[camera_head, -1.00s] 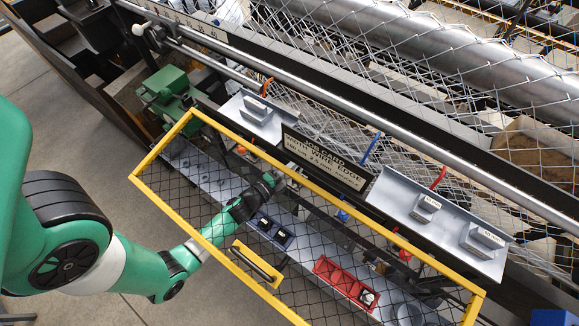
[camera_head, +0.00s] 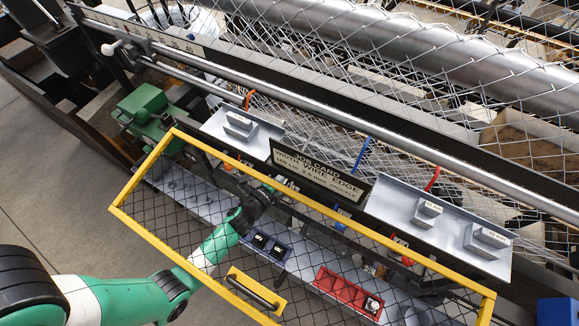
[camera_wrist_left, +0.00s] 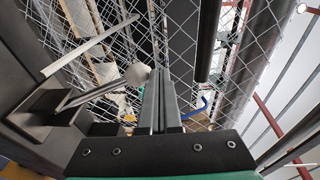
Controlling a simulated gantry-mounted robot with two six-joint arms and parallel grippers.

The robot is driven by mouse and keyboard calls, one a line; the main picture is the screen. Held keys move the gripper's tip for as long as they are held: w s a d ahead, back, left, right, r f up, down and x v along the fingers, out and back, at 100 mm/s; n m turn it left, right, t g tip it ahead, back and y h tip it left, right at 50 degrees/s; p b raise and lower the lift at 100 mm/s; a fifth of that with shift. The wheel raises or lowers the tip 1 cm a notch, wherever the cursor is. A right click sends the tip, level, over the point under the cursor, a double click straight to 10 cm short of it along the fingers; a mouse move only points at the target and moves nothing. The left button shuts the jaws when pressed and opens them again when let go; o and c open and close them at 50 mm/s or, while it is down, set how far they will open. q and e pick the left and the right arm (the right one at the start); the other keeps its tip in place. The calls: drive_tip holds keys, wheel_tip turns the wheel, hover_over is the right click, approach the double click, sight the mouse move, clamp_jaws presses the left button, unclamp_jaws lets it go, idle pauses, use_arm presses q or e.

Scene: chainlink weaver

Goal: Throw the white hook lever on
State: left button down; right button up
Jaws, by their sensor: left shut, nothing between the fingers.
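My left gripper (camera_head: 274,187) reaches over the yellow-framed mesh guard to the machine's edge, below the job card sign. In the left wrist view its fingers (camera_wrist_left: 160,76) are shut and empty. A lever with a whitish ball knob (camera_wrist_left: 137,74) stands just left of the fingertips there. Its metal stem (camera_wrist_left: 92,94) slants up from a dark slotted base. The knob looks very close to the fingers; I cannot tell whether they touch. My right gripper is not in view.
The job card sign (camera_head: 318,172) stands just behind the gripper. Blue (camera_head: 342,219) and red (camera_head: 404,250) parts lie to the right. A red tray (camera_head: 348,292) and grey shelves (camera_head: 384,204) are nearby.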

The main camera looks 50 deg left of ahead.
use_arm(q)
drive_tip(key=p+v, duration=0.1)
drive_tip(key=v, duration=1)
drive_tip(key=shift+s, duration=0.3)
drive_tip(key=shift+d, duration=0.15)
